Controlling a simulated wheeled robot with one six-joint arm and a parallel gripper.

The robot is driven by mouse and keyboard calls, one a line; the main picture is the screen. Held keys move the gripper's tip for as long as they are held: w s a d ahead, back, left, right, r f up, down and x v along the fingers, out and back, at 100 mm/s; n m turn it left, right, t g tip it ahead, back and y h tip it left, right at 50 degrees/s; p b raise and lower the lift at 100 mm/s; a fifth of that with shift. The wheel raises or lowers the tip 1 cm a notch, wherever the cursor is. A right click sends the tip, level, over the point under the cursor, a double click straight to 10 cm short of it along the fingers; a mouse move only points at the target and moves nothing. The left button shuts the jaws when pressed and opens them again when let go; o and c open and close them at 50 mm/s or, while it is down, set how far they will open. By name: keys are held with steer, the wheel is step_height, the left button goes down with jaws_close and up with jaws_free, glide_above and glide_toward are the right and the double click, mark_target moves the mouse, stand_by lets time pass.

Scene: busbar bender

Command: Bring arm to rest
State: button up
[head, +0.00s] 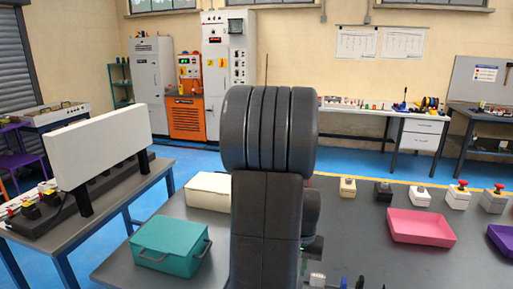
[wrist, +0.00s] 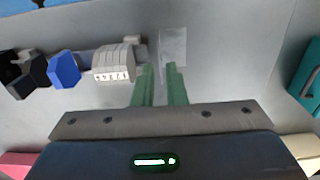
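My arm stands upright in the middle of the head view and hides my gripper there. In the wrist view my gripper (wrist: 159,72) shows two green fingers with a gap between them. Nothing is seen held in the gap. The fingertips point toward a pale square plate (wrist: 173,47) on the grey table. A light grey ribbed block (wrist: 115,63) lies just left of the fingers. I cannot tell the distance between the fingertips and the surface.
A blue piece (wrist: 64,70) and black pieces (wrist: 30,72) are left of the ribbed block. On the table (head: 355,260) are a teal box (head: 172,243), a cream box (head: 208,191), a pink tray (head: 420,227), a purple tray (head: 501,240) and several button boxes (head: 457,196).

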step_height(320, 180, down, 5)
steer(key=shift+w+r, duration=0.1)
steer(key=shift+r, duration=1.1)
